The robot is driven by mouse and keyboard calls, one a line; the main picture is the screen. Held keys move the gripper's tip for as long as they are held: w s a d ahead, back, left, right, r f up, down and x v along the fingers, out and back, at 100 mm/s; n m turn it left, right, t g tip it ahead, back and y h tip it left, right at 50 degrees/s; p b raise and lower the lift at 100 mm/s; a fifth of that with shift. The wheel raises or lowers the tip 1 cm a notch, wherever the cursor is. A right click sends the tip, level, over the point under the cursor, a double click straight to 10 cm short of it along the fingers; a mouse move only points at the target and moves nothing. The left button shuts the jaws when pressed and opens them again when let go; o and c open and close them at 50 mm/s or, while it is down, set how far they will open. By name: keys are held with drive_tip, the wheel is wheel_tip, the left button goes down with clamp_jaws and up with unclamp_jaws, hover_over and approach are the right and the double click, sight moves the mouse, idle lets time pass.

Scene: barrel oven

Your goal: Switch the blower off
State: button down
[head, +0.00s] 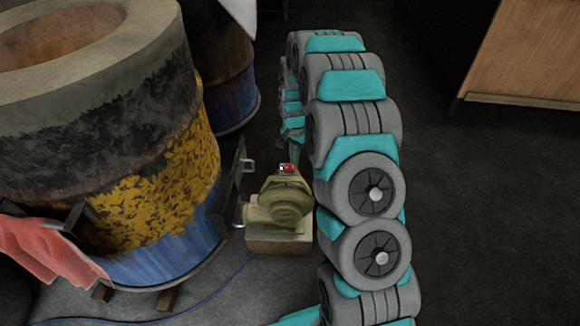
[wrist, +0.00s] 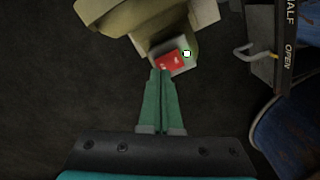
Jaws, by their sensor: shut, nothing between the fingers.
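The blower (head: 280,203) is an olive-tan machine on a small block beside the barrel oven (head: 160,190). On top of it is a small switch box with a red rocker switch (head: 288,168). In the wrist view the red switch (wrist: 169,61) sits in a pale housing, with a small white square with a green edge (wrist: 187,54) beside it. My gripper (wrist: 160,72) is shut and empty, its teal fingertips together at the lower edge of the red switch. I cannot tell whether they touch it. In the head view my gripper (head: 294,160) is just behind the switch, partly hidden.
A lever plate marked HALF and OPEN (wrist: 287,45) is at the right in the wrist view. A second blue barrel (head: 234,95) stands behind. A red cloth (head: 45,255) hangs at the left. A wooden cabinet (head: 530,55) is at the back right. Dark floor is open at right.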

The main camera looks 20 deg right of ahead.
sight(294, 167)
drive_tip(key=shift+f, duration=0.9)
idle(0.4)
drive_tip(key=shift+r, duration=3.45)
